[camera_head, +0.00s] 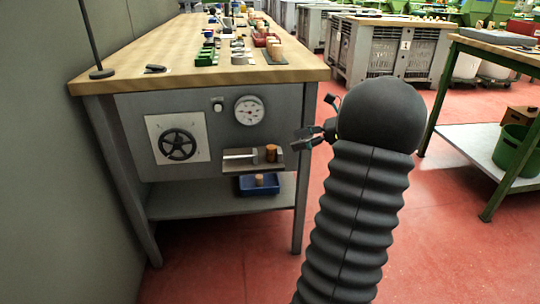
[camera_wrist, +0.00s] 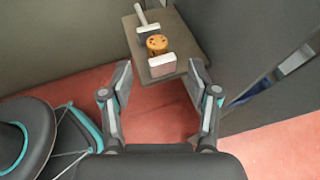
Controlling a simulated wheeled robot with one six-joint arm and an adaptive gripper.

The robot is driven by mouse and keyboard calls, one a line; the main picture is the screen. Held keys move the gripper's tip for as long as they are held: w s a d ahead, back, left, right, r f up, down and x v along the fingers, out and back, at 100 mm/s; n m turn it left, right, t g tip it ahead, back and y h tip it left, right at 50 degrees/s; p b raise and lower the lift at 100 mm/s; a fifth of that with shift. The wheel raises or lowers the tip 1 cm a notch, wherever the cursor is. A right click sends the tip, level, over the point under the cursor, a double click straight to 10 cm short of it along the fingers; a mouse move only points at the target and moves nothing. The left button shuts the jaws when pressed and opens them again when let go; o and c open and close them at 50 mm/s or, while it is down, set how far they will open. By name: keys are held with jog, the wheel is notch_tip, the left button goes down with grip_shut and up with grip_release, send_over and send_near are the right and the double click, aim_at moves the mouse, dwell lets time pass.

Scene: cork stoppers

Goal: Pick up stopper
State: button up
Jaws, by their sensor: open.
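A brown-orange stopper (camera_head: 271,153) stands on a small grey ledge (camera_head: 246,168) at the front of the workbench. In the wrist view the stopper (camera_wrist: 157,44) sits between a dark block and a pale block, like a small vise with a rod handle (camera_wrist: 140,14). A paler tan stopper (camera_head: 259,179) is in a blue bin (camera_head: 268,188) on the shelf below. My gripper (camera_head: 308,138) is to the right of the ledge. In the wrist view my gripper (camera_wrist: 160,84) is open and empty, with the stopper ahead, beyond the fingertips.
The grey bench panel carries a handwheel (camera_head: 177,145) and a dial (camera_head: 249,110). The wooden benchtop (camera_head: 200,72) holds many small items. A green-framed table (camera_head: 470,150) stands at the right.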

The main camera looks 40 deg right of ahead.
aim_at(271, 146)
jog(key=x, duration=0.9)
jog(key=shift+a+r+b, duration=0.1)
jog(key=shift+r+b, duration=0.05)
jog(key=shift+b, duration=0.25)
jog(key=shift+s, duration=0.1)
jog(key=c, duration=0.9)
